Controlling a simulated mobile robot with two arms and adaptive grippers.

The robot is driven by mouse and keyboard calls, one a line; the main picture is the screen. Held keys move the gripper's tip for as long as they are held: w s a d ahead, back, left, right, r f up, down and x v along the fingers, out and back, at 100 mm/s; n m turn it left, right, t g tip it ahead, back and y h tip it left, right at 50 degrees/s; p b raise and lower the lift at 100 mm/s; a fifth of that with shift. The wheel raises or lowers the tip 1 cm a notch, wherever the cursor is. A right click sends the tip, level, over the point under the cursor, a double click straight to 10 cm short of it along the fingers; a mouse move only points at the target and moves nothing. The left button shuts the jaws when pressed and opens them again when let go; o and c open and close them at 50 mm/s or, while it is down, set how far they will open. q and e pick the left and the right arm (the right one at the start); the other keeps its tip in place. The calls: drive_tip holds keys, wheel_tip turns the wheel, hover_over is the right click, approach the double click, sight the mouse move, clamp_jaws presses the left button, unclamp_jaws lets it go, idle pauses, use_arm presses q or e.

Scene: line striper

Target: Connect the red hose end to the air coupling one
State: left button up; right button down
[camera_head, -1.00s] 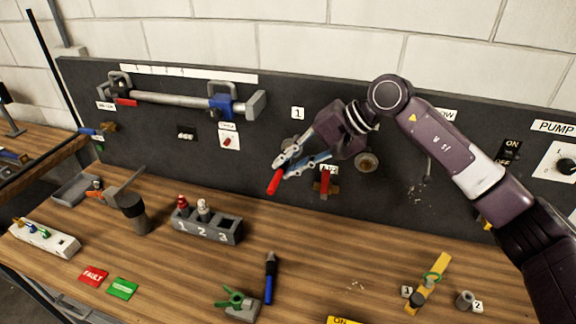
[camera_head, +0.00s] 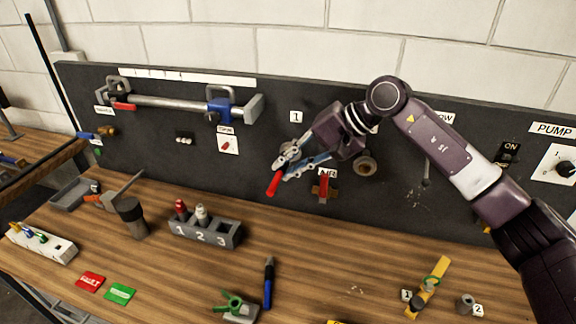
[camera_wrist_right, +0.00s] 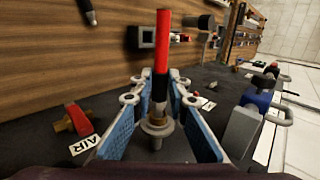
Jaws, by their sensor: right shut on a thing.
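My right gripper (camera_head: 285,165) is shut on the red hose end (camera_head: 274,183) in front of the dark panel, below the label "1" (camera_head: 296,117). In the right wrist view the red hose end (camera_wrist_right: 162,55) stands between the two blue-padded fingers, with a black lower part. In the head view the gripper mostly hides this coupling. My left gripper is not in view.
A red valve handle (camera_head: 323,188) with an AIR label sits just right of the gripper. A second round brass fitting (camera_head: 366,165) is farther right.

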drive_tip(key=shift+w+d+b, duration=0.3)
drive_tip(key=shift+w, duration=0.55)
drive_tip(key=c, duration=1.5)
unclamp_jaws()
drive_tip(key=shift+o, duration=0.2)
drive_tip(key=v, duration=0.7)
